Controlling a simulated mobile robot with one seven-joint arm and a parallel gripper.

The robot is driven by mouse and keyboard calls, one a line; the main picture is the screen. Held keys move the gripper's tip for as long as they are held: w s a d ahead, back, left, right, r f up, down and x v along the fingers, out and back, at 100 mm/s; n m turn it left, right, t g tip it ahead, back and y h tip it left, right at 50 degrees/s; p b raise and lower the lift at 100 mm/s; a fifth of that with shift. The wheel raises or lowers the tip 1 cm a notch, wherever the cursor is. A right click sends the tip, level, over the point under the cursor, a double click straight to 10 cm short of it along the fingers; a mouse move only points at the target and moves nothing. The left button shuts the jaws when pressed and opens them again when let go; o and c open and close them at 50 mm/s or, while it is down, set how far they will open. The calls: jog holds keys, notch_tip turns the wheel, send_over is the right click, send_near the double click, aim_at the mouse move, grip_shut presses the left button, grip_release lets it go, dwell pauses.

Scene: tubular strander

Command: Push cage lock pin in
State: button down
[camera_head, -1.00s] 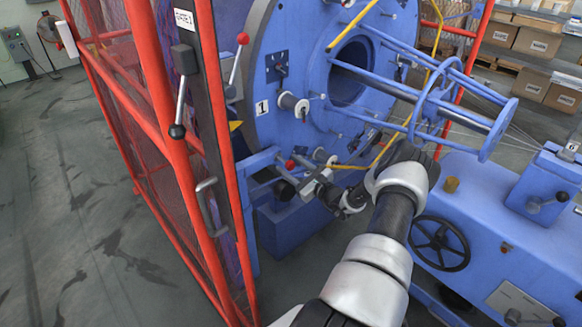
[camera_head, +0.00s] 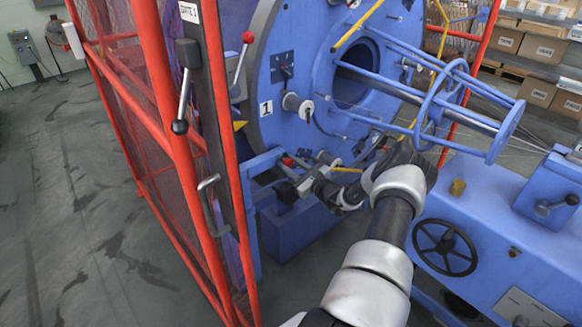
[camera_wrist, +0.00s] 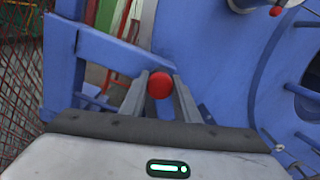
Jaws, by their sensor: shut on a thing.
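The cage lock pin shows as a round red knob (camera_wrist: 159,85) between my two grey fingers in the wrist view. It is small in the head view (camera_head: 288,162), beside a blue bracket (camera_head: 262,163) at the lower left of the blue cage disc. My gripper (camera_wrist: 158,92) is shut on this knob, with a finger on each side. The pin's shaft is hidden behind the knob and fingers, so its depth cannot be told.
The red mesh gate (camera_head: 185,170) stands close on the left. The blue cage disc (camera_head: 300,60) rises behind my gripper. A blue machine bed with a black handwheel (camera_head: 445,248) is at the right.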

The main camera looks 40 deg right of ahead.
jog(key=c, duration=1.3)
grip_release()
jog(key=shift+w, duration=0.2)
jog(key=shift+c, duration=0.2)
jog(key=s+d+p, duration=0.1)
jog(key=s, duration=1.6)
jog(key=shift+s+d, duration=0.15)
jog(key=shift+s, duration=0.05)
